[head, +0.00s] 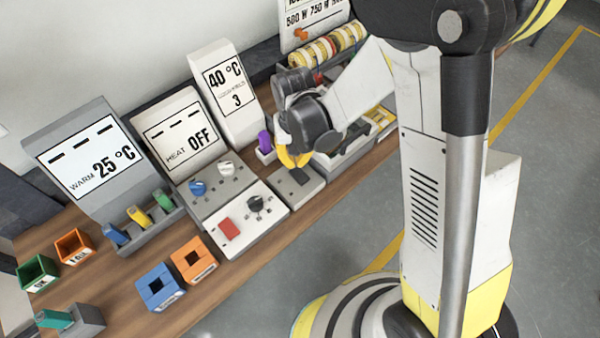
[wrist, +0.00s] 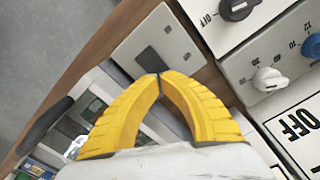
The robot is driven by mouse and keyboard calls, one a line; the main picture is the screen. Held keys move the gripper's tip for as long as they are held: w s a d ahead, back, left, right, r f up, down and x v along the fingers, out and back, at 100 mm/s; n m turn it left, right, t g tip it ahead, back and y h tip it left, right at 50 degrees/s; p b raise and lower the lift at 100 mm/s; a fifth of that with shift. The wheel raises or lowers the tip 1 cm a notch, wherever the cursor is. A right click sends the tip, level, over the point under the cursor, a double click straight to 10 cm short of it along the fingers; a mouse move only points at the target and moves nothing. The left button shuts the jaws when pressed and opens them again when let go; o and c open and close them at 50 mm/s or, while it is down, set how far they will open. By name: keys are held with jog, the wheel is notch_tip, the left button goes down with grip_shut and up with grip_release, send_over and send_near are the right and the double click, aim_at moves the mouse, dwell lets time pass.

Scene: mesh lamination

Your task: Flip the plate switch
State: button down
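A light grey plate (head: 311,189) with a dark rectangular patch (wrist: 152,60) lies at the front of the bench. I cannot tell whether that patch is a switch. Left of it, a white box (head: 262,227) carries a red rocker (head: 229,228) and a black knob (head: 256,203); the rocker is out of the wrist view. My gripper (wrist: 159,75) has its yellow fingertips together with nothing seen between them. The tips are over the edge of the dark patch in the wrist view; contact cannot be told. In the head view my gripper (head: 296,160) partly covers the plate's far side.
A grey control box (head: 212,190) with a blue knob (head: 198,187) and white knob (head: 226,168) stands behind the white box. Its display (head: 180,136) reads HEAT OFF. A purple piece (head: 265,141) stands near my gripper. Blue and orange bins (head: 157,287) sit further left.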

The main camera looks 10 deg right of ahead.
aim_at(295, 170)
jog(key=shift+f+b, duration=1.75)
jog(key=shift+f, duration=0.05)
dwell(1.1)
jog(key=shift+r+p, duration=2.35)
jog(key=shift+r, duration=1.2)
jog(key=shift+d+r, duration=0.15)
jog(key=shift+r, duration=0.1)
jog(key=s+d+r+t+b, duration=0.7)
jog(key=s+d+r, duration=0.3)
jog(key=d, duration=0.3)
jog(key=shift+s+r+m+b, duration=0.4)
jog(key=shift+r+b, duration=0.2)
jog(key=shift+r, duration=0.1)
